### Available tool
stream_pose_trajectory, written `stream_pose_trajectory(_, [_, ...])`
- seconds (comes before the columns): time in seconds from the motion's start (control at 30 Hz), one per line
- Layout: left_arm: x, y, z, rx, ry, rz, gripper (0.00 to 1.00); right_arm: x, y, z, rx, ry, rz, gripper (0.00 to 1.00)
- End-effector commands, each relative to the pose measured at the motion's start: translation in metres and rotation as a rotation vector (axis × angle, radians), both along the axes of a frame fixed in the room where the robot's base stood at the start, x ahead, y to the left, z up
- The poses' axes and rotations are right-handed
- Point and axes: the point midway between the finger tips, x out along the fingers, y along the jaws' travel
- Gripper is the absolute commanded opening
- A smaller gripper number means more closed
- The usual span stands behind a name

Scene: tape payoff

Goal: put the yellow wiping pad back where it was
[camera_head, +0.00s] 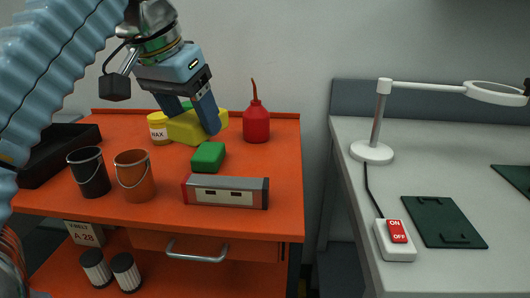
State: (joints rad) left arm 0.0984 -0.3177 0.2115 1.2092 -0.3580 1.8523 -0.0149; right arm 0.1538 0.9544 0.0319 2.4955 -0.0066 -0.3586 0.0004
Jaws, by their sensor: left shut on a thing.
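The yellow wiping pad (184,129) is between the fingers of my left gripper (198,121), over the back middle of the orange cart top (265,165). The gripper comes down from the upper left and is shut on the pad, with a finger covering part of it. I cannot tell whether the pad touches the cart top. A green block (208,157) lies just in front of the pad. My right gripper is not in view.
A wax tin (158,130) stands left of the pad, a red oil can (256,122) right of it. Black (89,173) and orange (134,176) buckets and a level (226,191) stand in front. A black tray (50,160) is at left. A grey bench (440,180) with a lamp (372,151) is right.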

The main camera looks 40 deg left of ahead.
Motion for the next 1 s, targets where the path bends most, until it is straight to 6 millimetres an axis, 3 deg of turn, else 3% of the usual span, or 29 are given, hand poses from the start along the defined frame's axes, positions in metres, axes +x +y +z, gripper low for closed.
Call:
stream_pose_trajectory(0.17, [0.029,0.002,-0.014,0.0,0.007,-0.001,0.37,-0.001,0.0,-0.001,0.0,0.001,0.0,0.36])
stream_pose_trajectory(0.37, [0.086,0.007,-0.039,0.0,0.006,-0.001,0.37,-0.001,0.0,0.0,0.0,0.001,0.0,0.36])
stream_pose_trajectory(0.5, [0.11,0.009,-0.068,0.0,0.006,0.001,0.37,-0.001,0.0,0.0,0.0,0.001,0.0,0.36])
stream_pose_trajectory(0.83, [0.138,0.011,-0.1,0.0,0.004,0.0,0.37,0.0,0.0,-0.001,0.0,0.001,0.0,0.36])
stream_pose_trajectory(1.0, [0.138,0.012,-0.125,0.001,0.002,0.003,0.37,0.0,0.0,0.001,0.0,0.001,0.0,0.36])
